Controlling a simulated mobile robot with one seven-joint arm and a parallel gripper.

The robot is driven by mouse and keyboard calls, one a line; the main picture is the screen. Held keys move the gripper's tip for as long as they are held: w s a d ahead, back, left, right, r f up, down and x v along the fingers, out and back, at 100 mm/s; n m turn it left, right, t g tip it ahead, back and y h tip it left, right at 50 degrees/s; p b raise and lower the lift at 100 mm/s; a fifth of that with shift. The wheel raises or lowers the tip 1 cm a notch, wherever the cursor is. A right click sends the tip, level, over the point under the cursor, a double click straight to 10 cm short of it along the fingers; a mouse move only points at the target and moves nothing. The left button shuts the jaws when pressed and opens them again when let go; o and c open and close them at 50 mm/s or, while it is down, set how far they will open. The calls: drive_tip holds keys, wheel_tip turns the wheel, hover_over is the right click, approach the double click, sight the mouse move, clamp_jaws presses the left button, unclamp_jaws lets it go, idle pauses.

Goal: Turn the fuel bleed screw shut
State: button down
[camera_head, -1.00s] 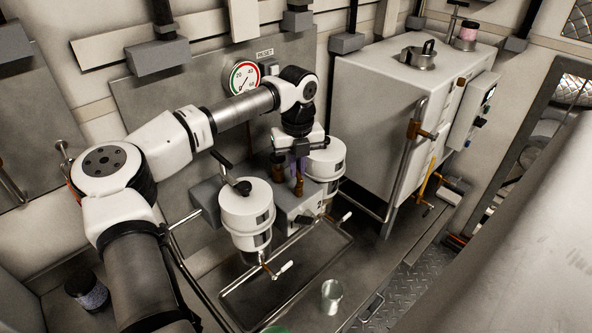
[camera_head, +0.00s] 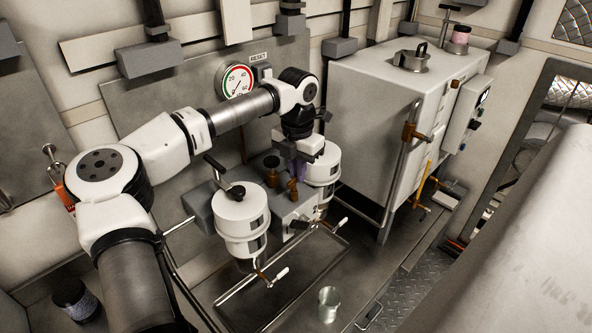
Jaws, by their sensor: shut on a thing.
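My gripper (camera_head: 297,171) is at the filter block (camera_head: 290,209), between two white canisters, the near one (camera_head: 241,218) and the far one (camera_head: 325,165). The screw itself is mostly hidden by the fingers. A brass fitting (camera_head: 292,187) shows just below and left of the fingertips.
A round gauge (camera_head: 237,81) is on the wall panel behind. A lever (camera_head: 216,168) rises by the near canister. A drip tray (camera_head: 333,262) lies below, with a clear cup (camera_head: 328,304) at its front. A large white cabinet (camera_head: 385,95) stands to the right.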

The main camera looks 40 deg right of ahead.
drive_tip(key=shift+s+m, duration=0.1)
drive_tip(key=shift+m, duration=0.8)
drive_tip(key=c, duration=1.5)
unclamp_jaws()
drive_tip(key=shift+r, duration=0.1)
drive_tip(key=shift+r+b, duration=1)
drive_tip(key=shift+r, duration=5.85)
